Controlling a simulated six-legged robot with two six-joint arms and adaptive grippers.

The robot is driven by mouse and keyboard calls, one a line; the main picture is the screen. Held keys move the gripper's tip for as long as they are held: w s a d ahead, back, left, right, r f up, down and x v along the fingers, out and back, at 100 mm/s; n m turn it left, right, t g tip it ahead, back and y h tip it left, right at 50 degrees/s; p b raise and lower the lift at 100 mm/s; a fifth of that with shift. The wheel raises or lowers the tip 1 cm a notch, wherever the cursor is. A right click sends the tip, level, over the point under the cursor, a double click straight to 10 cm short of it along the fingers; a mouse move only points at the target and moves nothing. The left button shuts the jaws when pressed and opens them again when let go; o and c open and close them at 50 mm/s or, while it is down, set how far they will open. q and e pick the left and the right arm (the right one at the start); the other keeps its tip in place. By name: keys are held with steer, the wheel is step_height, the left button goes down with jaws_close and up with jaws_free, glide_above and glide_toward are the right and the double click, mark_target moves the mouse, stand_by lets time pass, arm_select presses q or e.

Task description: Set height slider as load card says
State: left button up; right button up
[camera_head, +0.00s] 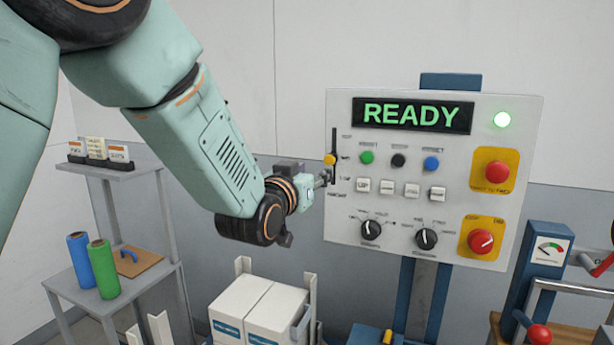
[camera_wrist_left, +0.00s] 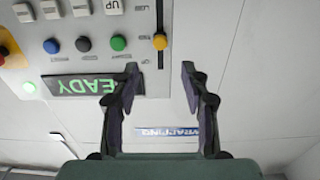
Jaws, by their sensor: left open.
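The height slider has a yellow knob (camera_head: 330,159) on a dark upright slot at the left edge of the control panel (camera_head: 450,190). The knob stands around the middle of the slot, with small labels beside it too small to read. My left gripper (camera_head: 323,179) is at the slider, just below the knob. In the left wrist view the open fingers (camera_wrist_left: 160,67) are empty, and the yellow knob (camera_wrist_left: 160,41) lies beyond and between their tips, apparently untouched. Small cards (camera_head: 96,149) stand on the shelf at left; I cannot tell which is the load card. My right gripper is not seen.
White boxes (camera_head: 260,305) stand below. Blue and green rolls (camera_head: 103,268) stand on a grey shelf at left. A lever unit is at right.

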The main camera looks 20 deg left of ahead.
arm_select(q)
steer(key=shift+s+r, duration=0.1)
steer(key=shift+s, duration=1)
steer(key=shift+w, duration=0.1)
steer(key=s+f+g+b, duration=0.25)
steer(key=s+f, duration=0.25)
steer(key=f, duration=0.7)
steer(key=s+f+g+b, duration=0.2)
steer(key=s+f+g, duration=0.25)
steer(key=f, duration=0.75)
steer(key=s+f+g+b, duration=0.2)
steer(key=s+f, duration=0.3)
steer(key=f, duration=0.7)
steer(key=s+f+g+b, duration=0.8)
steer(key=s+f+g, duration=0.1)
steer(key=s+f, duration=1.8)
steer(key=s, duration=0.3)
steer(key=shift+a+f+n+b, duration=0.15)
steer(key=shift+a+n+b, duration=0.15)
steer(key=shift+n+b, duration=0.1)
steer(key=shift+y, duration=0.3)
